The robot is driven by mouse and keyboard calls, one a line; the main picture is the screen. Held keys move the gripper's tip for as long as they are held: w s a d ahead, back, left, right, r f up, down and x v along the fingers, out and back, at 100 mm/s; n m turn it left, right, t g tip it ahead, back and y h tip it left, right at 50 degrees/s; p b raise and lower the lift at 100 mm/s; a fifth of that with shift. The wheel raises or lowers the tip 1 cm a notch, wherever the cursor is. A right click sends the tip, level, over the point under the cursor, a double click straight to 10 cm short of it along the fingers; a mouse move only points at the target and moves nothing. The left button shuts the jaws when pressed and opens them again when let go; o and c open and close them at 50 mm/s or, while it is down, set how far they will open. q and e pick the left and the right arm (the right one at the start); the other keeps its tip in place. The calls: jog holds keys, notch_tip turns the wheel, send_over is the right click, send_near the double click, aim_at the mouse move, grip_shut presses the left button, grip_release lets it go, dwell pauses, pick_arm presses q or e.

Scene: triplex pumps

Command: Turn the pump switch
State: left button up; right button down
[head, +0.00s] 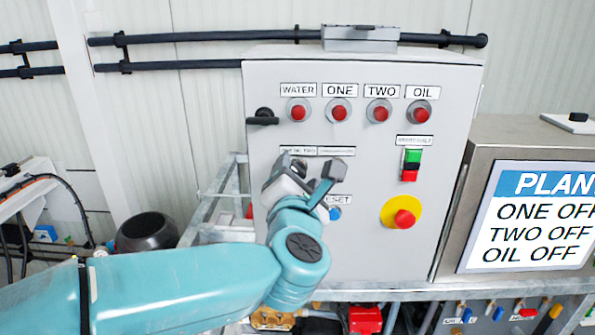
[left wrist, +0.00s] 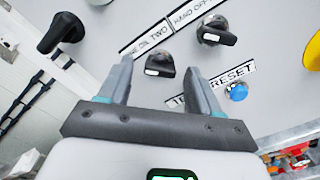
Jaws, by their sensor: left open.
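The grey control cabinet (head: 355,230) stands ahead. In the left wrist view, a black rotary switch (left wrist: 160,65) with a white mark sits under a label that seems to read ONE OIL TWO. A second black rotary switch (left wrist: 218,33) sits under a HAND OFF label. My left gripper (head: 314,172) is in front of this row in the head view and largely hides the switches. Its jaws are open; in the wrist view (left wrist: 158,70) the first switch appears between the fingertips, with contact not visible. My right gripper is not in view.
A blue reset button (left wrist: 238,92) is close to the right finger. A black door handle (head: 263,117), red lamps (head: 338,112), green-red buttons (head: 411,164) and a red emergency stop (head: 404,218) are on the cabinet. A display (head: 532,217) shows ONE, TWO and OIL OFF.

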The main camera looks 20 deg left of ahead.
pick_arm(q)
jog(key=shift+c, duration=0.3)
jog(key=c, duration=1)
jog(key=shift+m, duration=0.4)
jog(key=m, duration=0.2)
jog(key=shift+m, duration=0.4)
jog(key=shift+m+p, duration=0.55)
jog(key=shift+m, duration=2.05)
